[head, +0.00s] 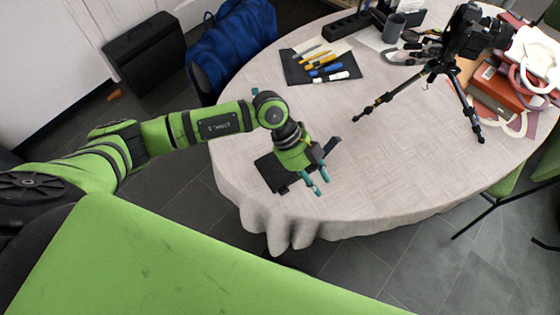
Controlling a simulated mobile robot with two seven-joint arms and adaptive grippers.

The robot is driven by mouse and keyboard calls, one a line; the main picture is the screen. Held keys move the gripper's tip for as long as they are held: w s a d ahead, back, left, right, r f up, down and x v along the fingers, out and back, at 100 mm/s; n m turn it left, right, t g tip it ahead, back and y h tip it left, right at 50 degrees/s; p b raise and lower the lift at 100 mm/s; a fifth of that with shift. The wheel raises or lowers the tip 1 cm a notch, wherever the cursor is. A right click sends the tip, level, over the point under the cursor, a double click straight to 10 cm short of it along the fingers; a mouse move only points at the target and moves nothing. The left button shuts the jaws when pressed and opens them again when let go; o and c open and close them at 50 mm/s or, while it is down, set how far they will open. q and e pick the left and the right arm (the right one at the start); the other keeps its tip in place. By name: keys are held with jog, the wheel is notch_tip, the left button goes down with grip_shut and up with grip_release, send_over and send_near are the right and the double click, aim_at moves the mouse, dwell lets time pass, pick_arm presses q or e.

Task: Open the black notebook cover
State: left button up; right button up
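A black notebook (270,172) lies near the front left edge of the round table. My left gripper (319,183) is over its right side and hides much of it. A dark edge (331,147) shows just right of the gripper; I cannot tell whether it is part of the notebook or its cover. The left gripper's two teal fingertips point down toward the front edge, with a small gap between them and nothing visible in it. I cannot tell whether they touch the notebook. My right gripper is not in view.
A dark mat (296,73) with pens and markers lies farther back. A camera on a black tripod (440,66) stands at the right, beside stacked books (498,92). A grey mug (393,28) and a power strip (347,25) are at the back. The table's middle is clear.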

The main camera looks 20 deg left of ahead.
pick_arm(q)
jog(key=w+a+f+n+y, duration=0.15)
jog(key=a+y, duration=0.35)
jog(key=a, duration=0.5)
jog(key=b, duration=0.4)
send_over(285, 190)
jog(key=a, duration=0.1)
jog(key=shift+m, duration=0.25)
jog(key=f, duration=0.5)
jog(key=shift+w+f, duration=0.35)
jog(key=shift+w, duration=0.05)
jog(key=shift+b+x, duration=1.05)
jog(key=shift+x, duration=0.75)
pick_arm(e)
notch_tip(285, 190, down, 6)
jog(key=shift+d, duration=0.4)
pick_arm(q)
jog(key=c, duration=0.7)
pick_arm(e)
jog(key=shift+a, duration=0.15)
